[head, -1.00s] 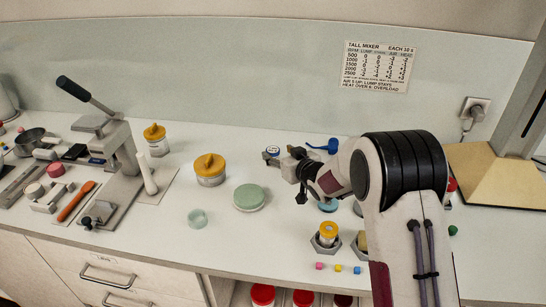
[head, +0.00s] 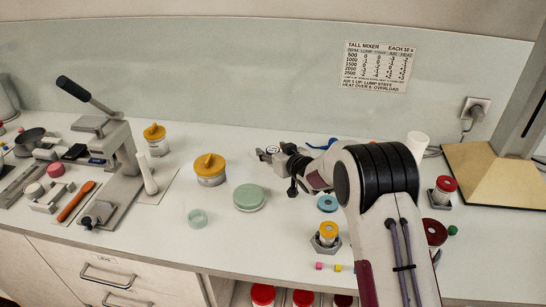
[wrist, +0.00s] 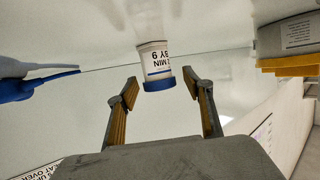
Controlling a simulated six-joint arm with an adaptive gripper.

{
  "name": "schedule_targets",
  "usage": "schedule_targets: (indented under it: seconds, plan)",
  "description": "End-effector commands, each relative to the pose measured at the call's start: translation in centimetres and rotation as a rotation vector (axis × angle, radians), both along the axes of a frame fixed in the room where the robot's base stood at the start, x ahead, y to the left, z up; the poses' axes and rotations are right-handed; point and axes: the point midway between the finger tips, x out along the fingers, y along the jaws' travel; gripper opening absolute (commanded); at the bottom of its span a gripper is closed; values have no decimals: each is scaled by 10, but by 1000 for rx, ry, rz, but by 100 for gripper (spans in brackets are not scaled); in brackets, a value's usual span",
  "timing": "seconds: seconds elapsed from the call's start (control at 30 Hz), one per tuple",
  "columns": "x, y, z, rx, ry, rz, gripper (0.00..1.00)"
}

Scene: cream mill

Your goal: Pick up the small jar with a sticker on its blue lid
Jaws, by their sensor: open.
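A small white jar (wrist: 154,62) with a blue lid (wrist: 158,85) and printed label shows in the wrist view, upside down in that picture. My gripper (wrist: 160,90) is open, with one finger to each side of the lid and visible gaps between. I cannot tell whether the fingertips reach far enough around it. The lid's top face and any sticker are not visible in the wrist view. In the head view my gripper (head: 268,155) is near the back of the bench, and the jar is mostly hidden there behind it.
An amber-lidded jar (head: 209,169) stands left of my gripper, with a green round lidded jar (head: 249,197) in front. A blue tool (wrist: 38,82) lies to the left in the wrist view. A hex holder (head: 326,244) with an amber-lidded jar stands near the front edge.

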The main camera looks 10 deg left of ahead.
Motion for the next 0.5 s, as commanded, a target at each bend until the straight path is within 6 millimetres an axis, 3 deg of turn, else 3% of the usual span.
schedule_targets:
  seconds: [0.33, 0.5]
  plan:
    - [0, 0, 0, 0, 0, 0, 48]
    - [0, 0, 0, 0, 0, 0, 10]
